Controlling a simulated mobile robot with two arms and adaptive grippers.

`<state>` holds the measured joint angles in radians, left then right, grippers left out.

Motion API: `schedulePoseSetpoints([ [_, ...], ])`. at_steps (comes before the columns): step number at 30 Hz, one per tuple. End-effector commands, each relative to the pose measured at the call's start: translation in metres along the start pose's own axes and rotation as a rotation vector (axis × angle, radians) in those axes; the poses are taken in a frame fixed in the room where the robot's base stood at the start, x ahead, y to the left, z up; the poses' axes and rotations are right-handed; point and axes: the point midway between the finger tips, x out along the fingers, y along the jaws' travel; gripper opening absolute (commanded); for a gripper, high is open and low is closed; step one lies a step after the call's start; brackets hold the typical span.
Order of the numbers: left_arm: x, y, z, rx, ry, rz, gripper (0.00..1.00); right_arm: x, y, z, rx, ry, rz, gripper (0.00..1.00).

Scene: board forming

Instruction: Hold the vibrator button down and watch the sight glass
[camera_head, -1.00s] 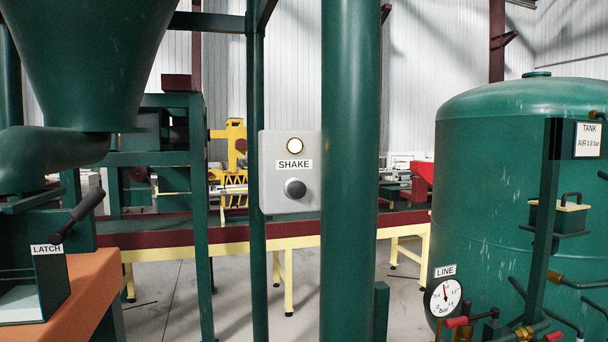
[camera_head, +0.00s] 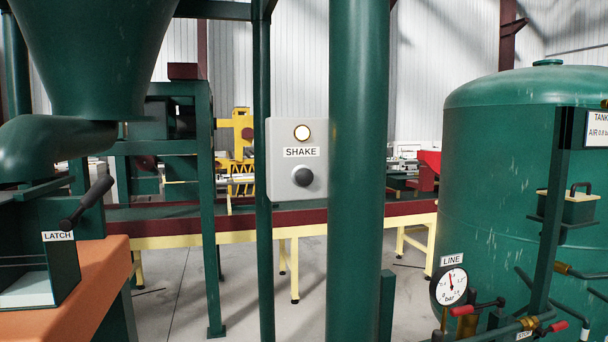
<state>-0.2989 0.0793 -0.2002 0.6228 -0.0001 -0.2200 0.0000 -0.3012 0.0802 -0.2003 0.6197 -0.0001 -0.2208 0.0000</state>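The control box (camera_head: 284,180) labelled SHAKE is a light grey plate on a green post near the middle of the head view. Its dark round button (camera_head: 302,176) sits below the label, and a pale round lamp with a brown rim (camera_head: 302,133) sits above it. Nothing touches the button. A green hopper (camera_head: 92,55) hangs at the upper left, with a curved pipe below it. I cannot make out a sight glass. Neither of my grippers is in the head view.
A thick green column (camera_head: 357,200) stands just right of the box. At left is a box with a LATCH handle (camera_head: 88,203) on an orange surface. At right are a large green tank (camera_head: 490,180), a LINE gauge (camera_head: 451,286) and red-handled valves. Open floor shows behind.

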Motion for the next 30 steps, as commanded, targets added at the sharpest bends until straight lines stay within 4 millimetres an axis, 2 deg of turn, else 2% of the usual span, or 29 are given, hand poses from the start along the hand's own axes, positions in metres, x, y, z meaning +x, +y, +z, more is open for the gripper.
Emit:
schedulePoseSetpoints([
  [11,-0.0001,-0.0002,0.0015,0.0,-0.003,0.0,1.0,-0.0002,0.0016,0.0001,0.0,0.0,0.002,0.4],
  [17,0.0,-0.0003,0.0019,0.0,-0.003,0.0,1.0,-0.0002,0.0016,-0.0001,0.0,0.001,0.002,0.01],
  [30,0.0,-0.0003,0.0024,0.0,-0.004,0.0,1.0,-0.0001,0.0014,-0.0008,0.0,0.002,0.002,0.0],
])
